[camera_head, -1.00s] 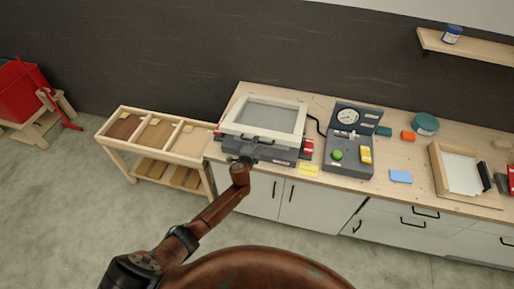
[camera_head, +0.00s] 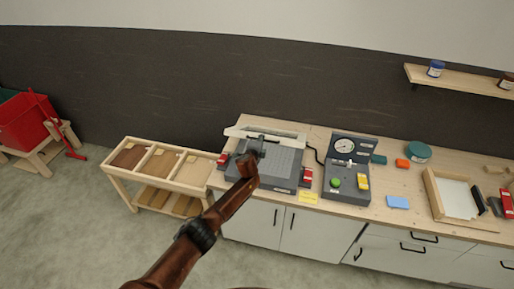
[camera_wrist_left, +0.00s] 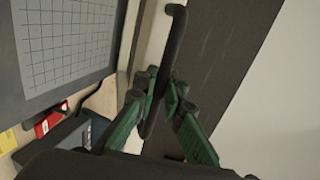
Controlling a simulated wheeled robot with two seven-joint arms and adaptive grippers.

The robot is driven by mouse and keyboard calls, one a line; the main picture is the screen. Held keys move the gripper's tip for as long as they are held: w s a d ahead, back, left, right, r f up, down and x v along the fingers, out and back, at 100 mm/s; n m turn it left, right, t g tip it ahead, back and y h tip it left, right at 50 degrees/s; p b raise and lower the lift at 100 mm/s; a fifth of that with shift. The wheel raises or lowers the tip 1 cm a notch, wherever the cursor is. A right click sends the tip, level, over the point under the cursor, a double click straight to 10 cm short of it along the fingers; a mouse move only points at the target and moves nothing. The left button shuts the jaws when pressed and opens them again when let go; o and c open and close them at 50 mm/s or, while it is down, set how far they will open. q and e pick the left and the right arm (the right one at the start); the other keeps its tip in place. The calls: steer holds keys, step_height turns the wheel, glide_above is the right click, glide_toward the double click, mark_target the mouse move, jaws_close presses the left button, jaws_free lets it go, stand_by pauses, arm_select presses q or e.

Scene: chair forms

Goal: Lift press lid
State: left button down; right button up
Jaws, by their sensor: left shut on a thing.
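The press (camera_head: 285,165) stands on the wooden counter, with its grey gridded bed uncovered. Its pale-framed lid (camera_head: 290,137) is raised and shows nearly edge-on above the back of the bed. My left gripper (camera_head: 257,148) is in front of the lid, above the bed. In the left wrist view, the green fingers (camera_wrist_left: 158,92) are shut on a black curved handle (camera_wrist_left: 172,50), and the gridded bed (camera_wrist_left: 70,45) shows at the left. In the head view, the arm hides part of the press's left front. My right gripper is not in view.
A control box with a gauge (camera_head: 346,182) stands right of the press. Red blocks (camera_head: 307,174) sit by the press's sides, with a yellow note (camera_head: 308,198) in front. A wooden tray (camera_head: 432,206) is farther right. A compartmented wooden stand (camera_head: 157,165) is at the left.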

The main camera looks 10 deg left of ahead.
arm_select(q)
steer(key=shift+w+d+r, duration=0.1)
steer(key=shift+d+r, duration=0.05)
steer(key=shift+r, duration=0.05)
steer(key=c, duration=2)
jaws_free()
steer(key=shift+c, duration=0.2)
